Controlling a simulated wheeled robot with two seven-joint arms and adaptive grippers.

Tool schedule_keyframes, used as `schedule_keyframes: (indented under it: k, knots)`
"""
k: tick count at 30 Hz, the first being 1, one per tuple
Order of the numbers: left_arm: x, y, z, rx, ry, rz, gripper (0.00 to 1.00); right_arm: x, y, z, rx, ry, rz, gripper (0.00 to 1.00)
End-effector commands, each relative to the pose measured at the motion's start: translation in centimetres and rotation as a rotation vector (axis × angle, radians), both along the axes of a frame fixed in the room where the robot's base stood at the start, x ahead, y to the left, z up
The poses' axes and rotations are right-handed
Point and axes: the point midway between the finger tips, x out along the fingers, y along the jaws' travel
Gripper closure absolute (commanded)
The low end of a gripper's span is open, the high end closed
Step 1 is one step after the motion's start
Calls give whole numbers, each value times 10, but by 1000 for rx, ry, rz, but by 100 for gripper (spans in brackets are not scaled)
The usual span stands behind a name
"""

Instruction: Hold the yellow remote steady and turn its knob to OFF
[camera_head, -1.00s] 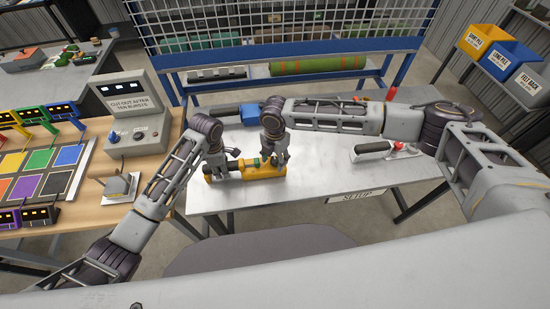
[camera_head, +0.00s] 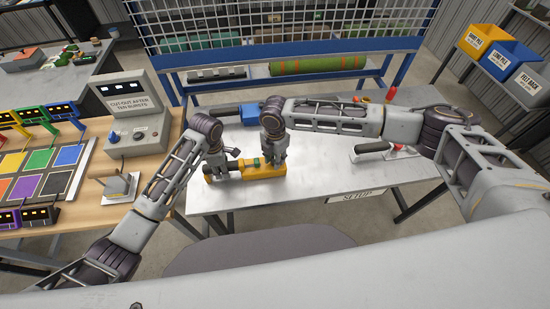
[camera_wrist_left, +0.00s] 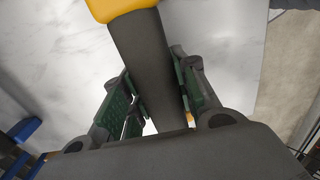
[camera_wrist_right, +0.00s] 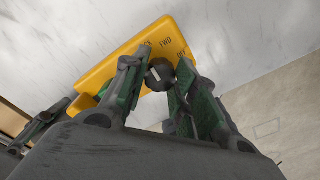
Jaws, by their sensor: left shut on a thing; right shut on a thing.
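The yellow remote (camera_head: 262,172) lies on the metal table. My left gripper (camera_head: 217,167) is shut on its dark grey handle (camera_wrist_left: 148,55), which runs between the green-padded fingers in the left wrist view. The remote's yellow body (camera_wrist_left: 112,8) shows beyond the handle. My right gripper (camera_head: 273,160) is above the other end, shut on the dark round knob (camera_wrist_right: 160,74). In the right wrist view, the knob sits between the fingers, with a pale mark on it. Lettering by it reads FWD, with partly hidden words on either side; where the knob points is unclear.
The metal table (camera_head: 310,178) has clear room right of the remote. A blue block (camera_head: 250,113) lies behind the grippers. A tool with a dark handle (camera_head: 373,147) lies at the right. A wooden bench (camera_head: 150,190) with a grey control box (camera_head: 138,128) stands at the left.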

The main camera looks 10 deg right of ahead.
Motion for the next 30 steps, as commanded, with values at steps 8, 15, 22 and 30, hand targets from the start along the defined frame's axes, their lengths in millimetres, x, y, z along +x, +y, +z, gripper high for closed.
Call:
schedule_keyframes:
  k: [8, 15, 22, 30]
  knots:
    - [-3, 1, -4, 3, 10, -1, 100, -1, 1, -1, 2, 2, -172, 96]
    - [-3, 1, -4, 3, 10, -1, 100, 0, 1, -1, 3, 1, -382, 96]
    - [-3, 1, -4, 3, 9, -1, 100, 0, 1, -1, 3, 1, -593, 96]
    - [-3, 1, -4, 3, 9, -1, 100, -1, 1, -1, 3, 3, -841, 96]
